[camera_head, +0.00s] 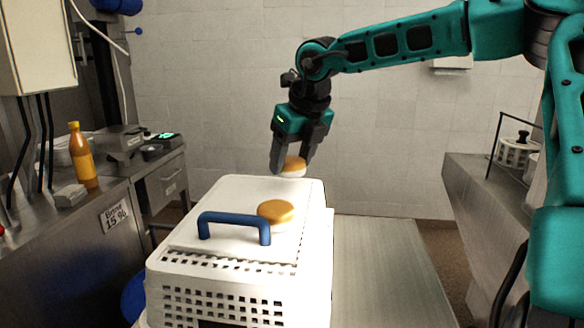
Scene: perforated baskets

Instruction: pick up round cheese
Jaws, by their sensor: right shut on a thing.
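My right gripper (292,165) is shut on a round cheese (293,167) with an orange-yellow top and a pale side. It holds this cheese over the far end of a white perforated basket (235,292); I cannot tell how far above the lid it is. The fingers hide part of the held cheese. My left gripper is not in view.
A steel counter at left holds an orange bottle (81,156), a small grey block (70,195) and a scale (159,146). A steel counter (480,215) with a white perforated container (515,152) stands at right. The ribbed steel surface (385,270) right of the basket is bare.

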